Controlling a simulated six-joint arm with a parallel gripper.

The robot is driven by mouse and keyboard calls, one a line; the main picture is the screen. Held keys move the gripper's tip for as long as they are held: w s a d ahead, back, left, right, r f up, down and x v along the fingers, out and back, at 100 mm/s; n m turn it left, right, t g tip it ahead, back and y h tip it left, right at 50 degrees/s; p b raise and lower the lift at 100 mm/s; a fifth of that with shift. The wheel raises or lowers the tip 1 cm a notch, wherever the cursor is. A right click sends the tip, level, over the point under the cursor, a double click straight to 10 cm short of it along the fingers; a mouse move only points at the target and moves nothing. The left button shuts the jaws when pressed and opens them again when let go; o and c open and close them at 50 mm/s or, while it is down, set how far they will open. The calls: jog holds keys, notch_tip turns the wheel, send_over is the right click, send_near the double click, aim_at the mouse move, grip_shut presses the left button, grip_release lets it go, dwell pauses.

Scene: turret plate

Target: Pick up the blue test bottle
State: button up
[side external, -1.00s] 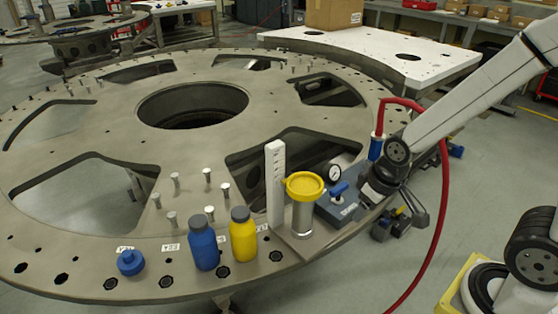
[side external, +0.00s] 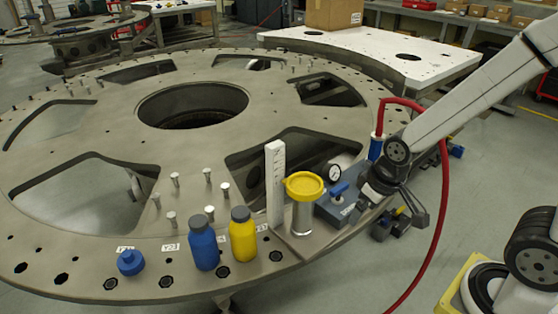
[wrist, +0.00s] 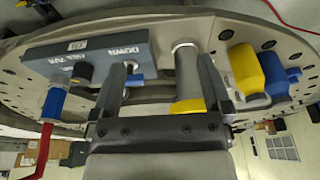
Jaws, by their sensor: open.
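The blue bottle (side external: 203,248) with a grey cap stands upright on the front rim of the turret plate (side external: 100,225). A yellow bottle (side external: 242,236) with a grey cap stands just right of it. In the wrist view the blue bottle (wrist: 281,76) shows at the right, partly behind the yellow bottle (wrist: 249,72). My gripper (side external: 403,223) is open and empty at the plate's right edge, well right of the bottles. Its two dark fingers are spread apart in the wrist view (wrist: 160,75).
A yellow-topped metal cylinder (side external: 304,205), a white upright post (side external: 275,185) and a grey block with a gauge (side external: 340,208) stand between my gripper and the bottles. A red hose (side external: 444,220) hangs beside my gripper. A squat blue object (side external: 130,263) sits left of the blue bottle.

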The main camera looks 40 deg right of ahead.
jog(key=t+y, duration=0.3)
jog(key=t, duration=0.3)
send_near(235, 217)
jog(key=w+d+f, duration=0.2)
jog(key=w+f, duration=0.1)
jog(key=w, duration=0.4)
jog(key=a+n+y, duration=0.1)
jog(key=n, duration=0.1)
jog(key=a+f+n+t+y, duration=0.1)
jog(key=a+n+y, duration=0.2)
jog(key=n, duration=0.1)
jog(key=shift+s+a+f+n+y, duration=0.2)
jog(key=shift+f+n+y, duration=0.05)
jog(key=shift+n+y, duration=0.05)
jog(key=shift+s+a+n+y, duration=0.45)
jog(key=shift+a+n+y, duration=0.35)
jog(key=shift+n, duration=0.2)
jog(key=shift+f, duration=0.1)
jog(key=shift+x, duration=1.3)
